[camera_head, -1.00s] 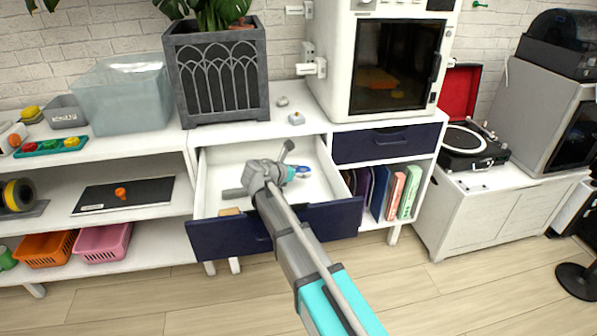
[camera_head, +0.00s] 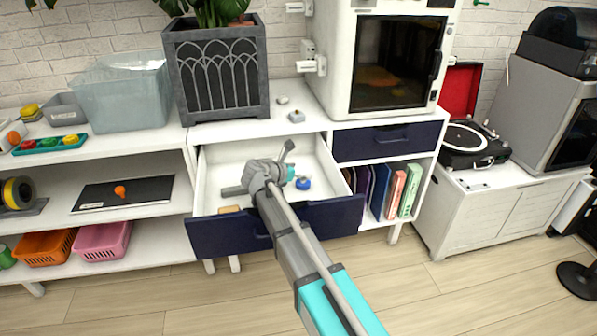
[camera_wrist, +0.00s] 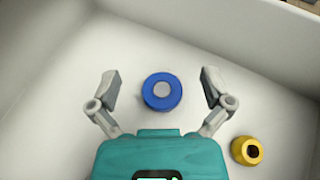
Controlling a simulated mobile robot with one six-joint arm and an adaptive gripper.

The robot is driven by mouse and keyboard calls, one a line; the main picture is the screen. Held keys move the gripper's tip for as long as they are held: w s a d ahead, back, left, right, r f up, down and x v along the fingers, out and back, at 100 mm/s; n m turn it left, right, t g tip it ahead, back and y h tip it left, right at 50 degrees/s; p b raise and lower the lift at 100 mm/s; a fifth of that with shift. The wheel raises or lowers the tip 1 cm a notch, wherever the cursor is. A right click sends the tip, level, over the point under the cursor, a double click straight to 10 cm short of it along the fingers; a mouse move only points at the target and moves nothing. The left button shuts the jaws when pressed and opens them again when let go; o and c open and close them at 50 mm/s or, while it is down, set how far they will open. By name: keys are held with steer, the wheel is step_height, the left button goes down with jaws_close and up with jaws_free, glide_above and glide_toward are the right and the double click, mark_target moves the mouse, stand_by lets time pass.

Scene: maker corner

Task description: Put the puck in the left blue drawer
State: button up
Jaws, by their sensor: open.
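The puck, a round blue disc with a grey centre, lies on the white floor of the open left blue drawer. It shows in the wrist view (camera_wrist: 162,92) and in the head view (camera_head: 304,184). My gripper (camera_wrist: 160,82) is open, with its two fingers apart on either side of the puck and not visibly touching it. In the head view my arm reaches over the drawer's dark blue front (camera_head: 225,235) and my wrist partly hides the drawer's inside.
A yellow ring-shaped item (camera_wrist: 247,151) lies in the drawer right of my gripper. The right blue drawer (camera_head: 385,143) is shut. A planter (camera_head: 215,75) and a white machine (camera_head: 335,60) stand on the cabinet top. A tan block (camera_head: 230,210) lies near the drawer front.

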steer(key=shift+r, duration=0.2)
steer(key=shift+r+p, duration=0.45)
steer(key=shift+p, duration=0.25)
steer(key=p+v, duration=0.4)
steer(key=v, duration=0.8)
steer(key=shift+w, duration=0.1)
stand_by(0.8)
